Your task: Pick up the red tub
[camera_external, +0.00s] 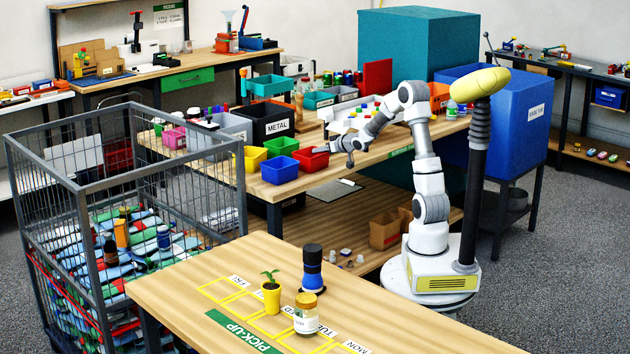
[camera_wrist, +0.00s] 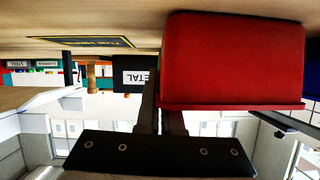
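The red tub (camera_external: 309,160) sits at the front edge of the wooden workbench, right of the blue tub. It looks level and at the bench top; I cannot tell whether it touches the wood. My gripper (camera_external: 328,150) is at its right side. In the wrist view, which is upside down, the red tub (camera_wrist: 232,60) fills the upper right. The two fingers of my gripper (camera_wrist: 158,100) are close together at one end of its rim, one outside the wall and the other hidden behind the rim. They appear shut on the wall.
A blue tub (camera_external: 280,169), a green tub (camera_external: 282,147) and a yellow tub (camera_external: 249,158) stand to the left. A black METAL bin (camera_external: 268,125) is behind. A wire cage cart (camera_external: 82,205) is left; the pick-up table (camera_external: 190,305) is in front.

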